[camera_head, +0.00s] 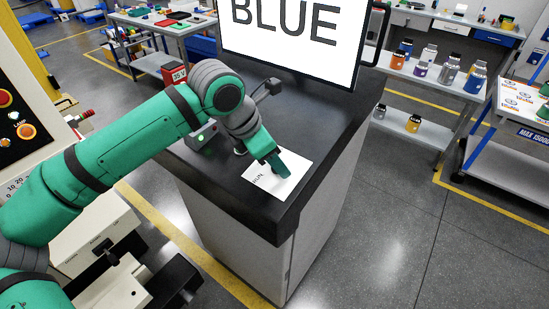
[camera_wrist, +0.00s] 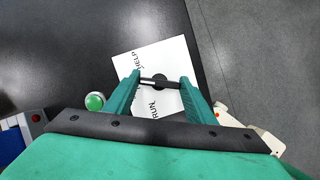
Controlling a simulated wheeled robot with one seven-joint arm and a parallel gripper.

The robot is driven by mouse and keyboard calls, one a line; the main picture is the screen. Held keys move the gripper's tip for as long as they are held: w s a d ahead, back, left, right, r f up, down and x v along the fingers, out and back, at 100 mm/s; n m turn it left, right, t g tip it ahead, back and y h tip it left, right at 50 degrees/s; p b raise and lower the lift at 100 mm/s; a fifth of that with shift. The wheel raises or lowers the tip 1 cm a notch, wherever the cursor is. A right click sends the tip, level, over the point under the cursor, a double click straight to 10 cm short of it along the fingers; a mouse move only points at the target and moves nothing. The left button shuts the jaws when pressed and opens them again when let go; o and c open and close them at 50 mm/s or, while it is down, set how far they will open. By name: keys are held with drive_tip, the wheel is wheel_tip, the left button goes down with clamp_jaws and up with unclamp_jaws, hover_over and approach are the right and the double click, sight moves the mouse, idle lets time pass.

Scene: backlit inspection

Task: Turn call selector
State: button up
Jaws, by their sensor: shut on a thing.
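The call selector (camera_wrist: 160,84) is a black knob with a bar-shaped handle on a white label plate (camera_wrist: 127,63). In the wrist view the words HELP and RUN show on the plate, to the left of the knob. My gripper (camera_wrist: 160,79) has its two green fingers on either side of the knob, shut on the handle. In the head view the plate (camera_head: 291,160) lies near the front of a black counter, and my gripper (camera_head: 280,172) reaches down onto it, hiding the knob.
A green round button (camera_wrist: 95,101) sits left of the plate in the wrist view. A large screen (camera_head: 290,40) reading BLUE stands at the back of the counter (camera_head: 330,110). A shelf bench with several bottles (camera_head: 420,68) stands to the right, with open floor before it.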

drive_tip(key=m+g, duration=0.1)
drive_tip(key=m, duration=0.2)
drive_tip(key=m+g, duration=0.1)
drive_tip(key=m, duration=0.2)
drive_tip(key=shift+a+m, duration=0.1)
drive_tip(key=shift+m, duration=0.2)
idle(0.3)
drive_tip(key=o, duration=1)
drive_tip(key=shift+o, duration=0.2)
drive_tip(key=shift+w+r, duration=0.1)
drive_tip(key=v, duration=1)
drive_tip(key=shift+a+r, duration=0.25)
drive_tip(key=shift+a, duration=0.05)
